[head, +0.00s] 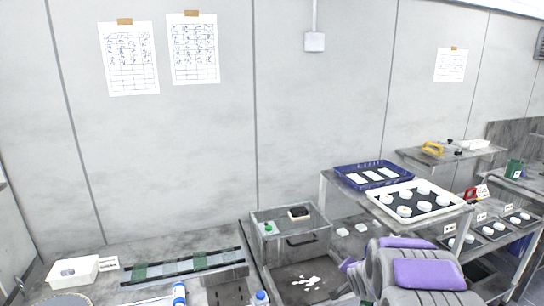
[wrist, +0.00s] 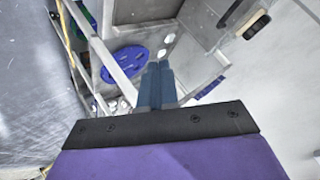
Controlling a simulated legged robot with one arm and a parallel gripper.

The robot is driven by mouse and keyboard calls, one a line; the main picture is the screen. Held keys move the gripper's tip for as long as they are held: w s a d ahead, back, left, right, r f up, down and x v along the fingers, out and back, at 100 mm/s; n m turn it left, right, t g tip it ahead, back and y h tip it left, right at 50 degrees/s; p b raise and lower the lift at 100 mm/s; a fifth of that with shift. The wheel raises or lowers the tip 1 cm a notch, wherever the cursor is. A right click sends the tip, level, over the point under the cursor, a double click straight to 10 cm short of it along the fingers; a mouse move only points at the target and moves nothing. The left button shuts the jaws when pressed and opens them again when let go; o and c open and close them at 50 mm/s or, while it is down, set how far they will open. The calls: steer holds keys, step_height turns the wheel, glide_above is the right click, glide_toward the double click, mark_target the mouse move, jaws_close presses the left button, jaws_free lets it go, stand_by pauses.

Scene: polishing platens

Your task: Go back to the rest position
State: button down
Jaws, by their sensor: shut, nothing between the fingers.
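My gripper (wrist: 158,88) shows in the wrist view as two blue-grey fingers close together beyond a dark bracket, with nothing between them. It points at a frame with pale rails and appears apart from it, though the exact gap is hard to judge. In the head view my grey arm with purple pads stands at the lower right, in front of the shelves. The fingers cannot be made out there.
A white tray with round pucks (head: 449,207) and a blue tray (head: 340,169) sit on a shelf beside my arm. A clear-lidded box (head: 318,233) stands left. A blue oval plate (wrist: 112,67) lies near the fingers.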

steer(key=s+a+r+n+g, duration=0.2)
steer(key=s+a+n+g, duration=0.1)
steer(key=s, duration=1.4)
steer(key=s+a+r+n+g+b, duration=0.1)
steer(key=s+a+r+n+g, duration=0.2)
steer(key=s, duration=1.4)
steer(key=s+a+r+n+g+y+b, duration=0.1)
steer(key=s+a+r+n+g, duration=0.2)
steer(key=s, duration=1.4)
steer(key=a+g, duration=0.2)
steer(key=shift+s+a+g, duration=0.3)
steer(key=shift+a+g, duration=0.05)
steer(key=shift+g, duration=0.05)
steer(key=shift+a, duration=0.15)
